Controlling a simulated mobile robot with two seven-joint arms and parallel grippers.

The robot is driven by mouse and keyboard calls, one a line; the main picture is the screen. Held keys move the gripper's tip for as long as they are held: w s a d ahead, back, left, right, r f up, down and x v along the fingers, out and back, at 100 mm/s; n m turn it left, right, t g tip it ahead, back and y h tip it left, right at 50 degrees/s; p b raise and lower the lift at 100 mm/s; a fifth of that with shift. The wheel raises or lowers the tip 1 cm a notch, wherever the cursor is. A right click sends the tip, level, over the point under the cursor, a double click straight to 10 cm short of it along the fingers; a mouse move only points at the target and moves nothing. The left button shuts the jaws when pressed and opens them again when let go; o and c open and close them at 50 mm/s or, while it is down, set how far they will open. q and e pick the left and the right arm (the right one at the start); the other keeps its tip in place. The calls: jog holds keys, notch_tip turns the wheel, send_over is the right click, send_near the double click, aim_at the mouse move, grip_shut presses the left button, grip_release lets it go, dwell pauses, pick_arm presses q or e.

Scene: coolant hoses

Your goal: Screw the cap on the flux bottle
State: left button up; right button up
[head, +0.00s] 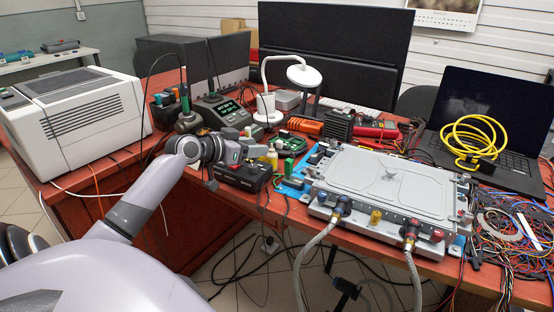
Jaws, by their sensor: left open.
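My left gripper (256,151) reaches from the left over the red bench, its fingers open. A small yellowish bottle (272,158), which looks like the flux bottle, stands just right of the fingertips. The gap between fingers and bottle is too small to judge, and I cannot make out whether a cap is on the bottle. No separate cap can be told apart among the small parts here. My right gripper is out of view.
A black box (243,176) lies below the gripper, near the bench edge. A soldering station (218,109) and a white lamp (267,108) stand behind. A metal cold plate (388,185) with hoses fills the right.

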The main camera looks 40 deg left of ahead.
aim_at(271, 147)
pick_arm(q)
jog(key=shift+a+f+b+x, duration=0.1)
jog(key=shift+a+b+x, duration=0.05)
jog(key=shift+x, duration=1.45)
jog(key=shift+a+f+b+x, duration=0.1)
jog(key=shift+f+b+x, duration=0.05)
jog(key=shift+x, duration=1.4)
jog(key=shift+c, duration=0.3)
grip_shut()
